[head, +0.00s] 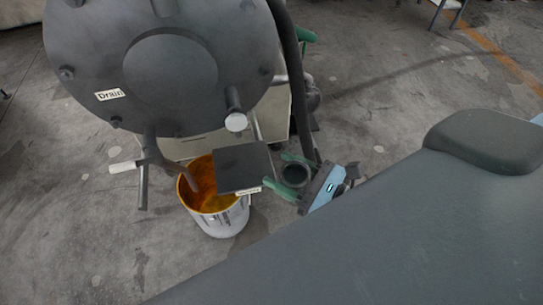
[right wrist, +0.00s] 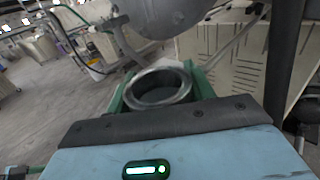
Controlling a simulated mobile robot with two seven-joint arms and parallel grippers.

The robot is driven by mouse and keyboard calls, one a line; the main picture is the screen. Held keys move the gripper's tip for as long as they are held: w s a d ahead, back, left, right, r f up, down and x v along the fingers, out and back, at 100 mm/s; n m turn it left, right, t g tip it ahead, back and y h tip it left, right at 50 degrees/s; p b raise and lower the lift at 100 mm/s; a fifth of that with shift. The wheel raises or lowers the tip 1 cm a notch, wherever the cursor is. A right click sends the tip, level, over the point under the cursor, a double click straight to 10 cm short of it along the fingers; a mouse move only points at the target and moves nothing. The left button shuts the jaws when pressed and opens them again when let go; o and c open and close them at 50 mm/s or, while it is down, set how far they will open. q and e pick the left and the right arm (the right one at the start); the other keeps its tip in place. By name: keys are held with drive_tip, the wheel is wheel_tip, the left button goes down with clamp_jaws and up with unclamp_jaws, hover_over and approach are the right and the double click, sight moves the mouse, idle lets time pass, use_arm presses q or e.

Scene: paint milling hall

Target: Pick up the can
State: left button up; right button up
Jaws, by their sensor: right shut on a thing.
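The can (head: 295,174) is a small open-topped round container with a dark inside and a grey metal rim. It sits between the green fingers of my right gripper (head: 288,177), just right of a dark square plate. In the right wrist view the can (right wrist: 158,88) shows its rim and empty-looking inside, with a green finger on each side. My right gripper is shut on the can. Its lower part and what is under it are hidden. My left gripper is not in view.
A large grey drum (head: 175,70) labelled "Drain" stands at the upper left. A white bucket (head: 222,222) with orange paint inside stands below its spout. The dark square plate (head: 243,165) overlaps the bucket's right side. A dark pipe (head: 297,85) runs behind the can. Open floor lies left.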

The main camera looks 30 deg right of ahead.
sight(301, 188)
drive_tip(key=shift+b+v, duration=0.5)
drive_tip(key=shift+v, duration=2.05)
